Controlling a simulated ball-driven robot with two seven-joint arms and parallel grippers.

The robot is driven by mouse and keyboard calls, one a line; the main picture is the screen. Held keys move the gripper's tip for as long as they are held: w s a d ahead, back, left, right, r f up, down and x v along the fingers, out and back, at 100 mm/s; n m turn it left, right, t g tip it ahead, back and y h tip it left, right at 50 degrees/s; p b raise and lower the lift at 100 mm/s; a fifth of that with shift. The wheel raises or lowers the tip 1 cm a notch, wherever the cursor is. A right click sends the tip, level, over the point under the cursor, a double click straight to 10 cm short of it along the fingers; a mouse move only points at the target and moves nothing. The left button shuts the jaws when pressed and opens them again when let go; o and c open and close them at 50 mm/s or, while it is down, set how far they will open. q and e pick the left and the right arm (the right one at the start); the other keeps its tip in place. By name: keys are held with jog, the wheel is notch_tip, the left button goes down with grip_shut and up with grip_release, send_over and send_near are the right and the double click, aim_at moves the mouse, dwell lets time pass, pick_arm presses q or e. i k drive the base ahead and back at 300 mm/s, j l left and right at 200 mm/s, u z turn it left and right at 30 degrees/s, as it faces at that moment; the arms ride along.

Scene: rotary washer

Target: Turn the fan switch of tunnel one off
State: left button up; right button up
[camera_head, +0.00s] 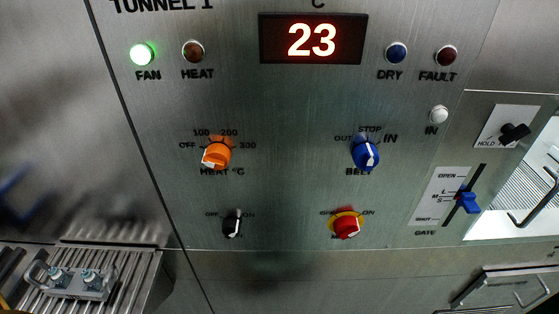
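The tunnel 1 control panel (290,110) fills the middle of the view. A small black rotary switch (232,226) sits at its lower left between OFF and ON marks. Its white pointer mark appears to lean up and right, towards ON. The label under this switch is mostly covered by the knob and cannot be read. The green FAN lamp (142,54) at the upper left is lit. Neither of my grippers is in view, and nothing touches the switch.
An orange heat knob (216,155), a blue belt knob (366,155) and a red knob on yellow (346,225) are nearby. A blue gate lever (467,203) and black hold lever (513,133) are at right. A roller conveyor (120,270) lies lower left. Space before the panel looks clear.

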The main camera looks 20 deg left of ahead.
aim_at(232, 228)
jog(key=u, duration=1.15)
